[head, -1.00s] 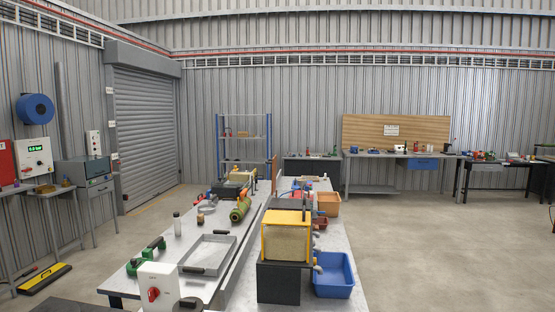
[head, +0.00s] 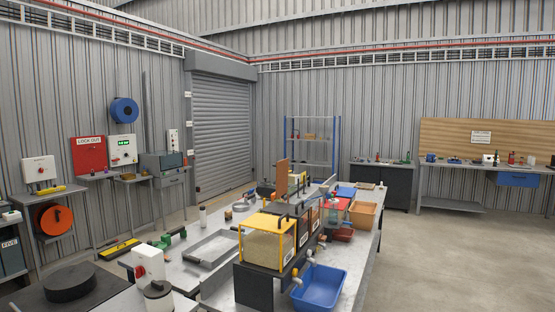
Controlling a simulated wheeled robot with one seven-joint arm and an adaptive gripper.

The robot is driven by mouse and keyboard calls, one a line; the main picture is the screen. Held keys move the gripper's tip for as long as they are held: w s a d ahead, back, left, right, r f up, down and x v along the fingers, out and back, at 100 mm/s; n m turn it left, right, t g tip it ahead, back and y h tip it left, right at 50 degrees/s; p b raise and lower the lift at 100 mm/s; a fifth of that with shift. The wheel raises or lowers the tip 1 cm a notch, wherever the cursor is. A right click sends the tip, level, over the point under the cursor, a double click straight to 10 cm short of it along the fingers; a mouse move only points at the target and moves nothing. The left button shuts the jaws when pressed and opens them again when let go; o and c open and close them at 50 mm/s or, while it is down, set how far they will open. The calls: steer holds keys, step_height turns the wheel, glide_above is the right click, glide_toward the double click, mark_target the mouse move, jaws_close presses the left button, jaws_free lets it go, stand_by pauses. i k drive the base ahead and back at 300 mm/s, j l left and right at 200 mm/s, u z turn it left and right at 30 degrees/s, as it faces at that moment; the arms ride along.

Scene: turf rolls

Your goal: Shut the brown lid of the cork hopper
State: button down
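A brown panel (head: 282,178) stands upright above the row of hoppers on the bench, and looks like a raised lid. A hopper with a yellow frame (head: 268,222) and clear sides holds pale beige grains, at the near end of the row. A darker hopper (head: 299,212) stands right behind it, with a brownish content partly showing. I cannot tell for certain which hopper holds cork or where the brown panel is hinged. My gripper is not in view.
A blue bin (head: 320,288) sits below the hopper spouts and an orange bin (head: 362,214) farther back. A grey tray (head: 212,246) lies left of the hoppers. A round black disc (head: 69,283) is at the near left. The floor at right (head: 440,265) is clear.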

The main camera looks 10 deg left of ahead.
mark_target(282, 165)
steer(key=i+l+u, duration=0.1)
steer(key=i+l, duration=0.3)
steer(key=i+l+u, duration=0.15)
steer(key=i+l, duration=0.2)
steer(key=i+l+u, duration=0.1)
steer(key=i+l, duration=0.25)
steer(key=l, duration=0.2)
steer(key=i+l+u, duration=0.1)
steer(key=i+l, duration=0.25)
steer(key=l, duration=0.15)
